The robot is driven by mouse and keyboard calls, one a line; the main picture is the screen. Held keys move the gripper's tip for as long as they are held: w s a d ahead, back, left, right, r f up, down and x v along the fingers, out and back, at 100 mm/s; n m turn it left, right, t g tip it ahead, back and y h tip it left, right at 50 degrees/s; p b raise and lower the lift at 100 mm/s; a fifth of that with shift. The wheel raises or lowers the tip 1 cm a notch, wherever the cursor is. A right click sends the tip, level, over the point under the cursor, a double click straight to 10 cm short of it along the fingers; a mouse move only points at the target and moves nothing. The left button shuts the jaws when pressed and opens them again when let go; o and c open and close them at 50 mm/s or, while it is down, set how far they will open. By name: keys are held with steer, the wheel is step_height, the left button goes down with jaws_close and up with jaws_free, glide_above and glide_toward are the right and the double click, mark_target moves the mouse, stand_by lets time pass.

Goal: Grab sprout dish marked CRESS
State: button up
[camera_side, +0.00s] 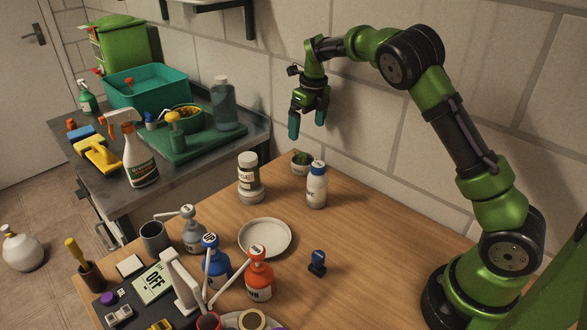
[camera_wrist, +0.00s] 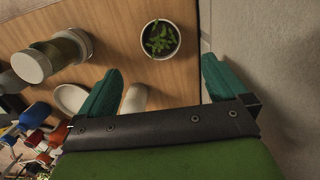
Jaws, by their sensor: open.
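A small white dish with green sprouts (camera_side: 301,163) stands upright at the back of the wooden table, near the wall. It also shows in the wrist view (camera_wrist: 160,39), round and seen from above. I cannot read any CRESS marking on it. My gripper (camera_side: 307,117) is open and empty, pointing down, well above the table and roughly over the dish. In the wrist view, the dish lies ahead of the two teal fingers (camera_wrist: 161,68), between their lines and not touched by them.
A white bottle with a dark blue cap (camera_side: 317,187) stands close to the dish on the right. A labelled jar (camera_side: 249,178) stands to its left. A white plate (camera_side: 265,238) and several pump bottles stand nearer the front. The tiled wall is close behind.

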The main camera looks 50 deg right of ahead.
mark_target(303, 159)
steer(key=f, duration=0.4)
steer(key=w+f, duration=0.1)
steer(key=f, duration=0.8)
steer(key=shift+w, duration=0.2)
steer(key=c, duration=1.1)
steer(key=shift+r, duration=0.1)
